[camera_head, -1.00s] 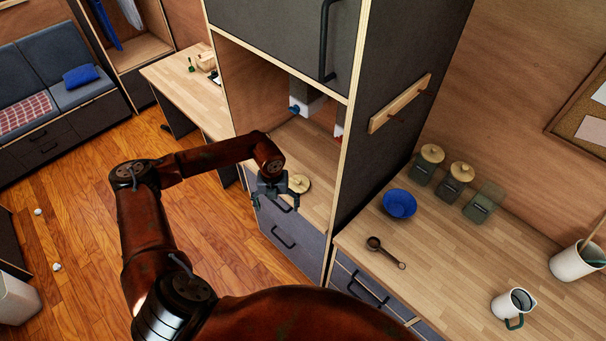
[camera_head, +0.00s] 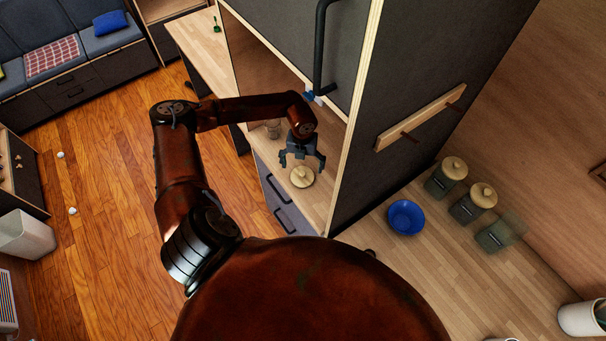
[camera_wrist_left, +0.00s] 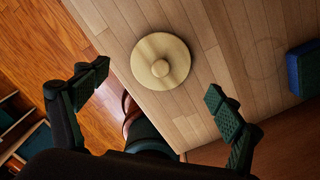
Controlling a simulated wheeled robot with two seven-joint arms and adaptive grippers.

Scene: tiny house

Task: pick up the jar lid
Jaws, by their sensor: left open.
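The jar lid (camera_head: 302,176) is a round pale wooden disc with a knob. It lies on the wooden surface inside the open cabinet bay, near its front edge. It also shows in the left wrist view (camera_wrist_left: 160,62), knob towards the camera. My left gripper (camera_head: 302,164) is open and empty, just behind and above the lid in the head view. In the wrist view its two fingers (camera_wrist_left: 152,95) are spread wide, with the lid ahead of the gap between them and apart from both. My right gripper is in neither current view.
The tall cabinet's side panel (camera_head: 420,80) stands right of the lid. A blue bowl (camera_head: 406,217) and several jars, two with wooden lids, stand on the right counter (camera_head: 385,240). A dark blue block (camera_wrist_left: 303,68) is right of the lid in the wrist view.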

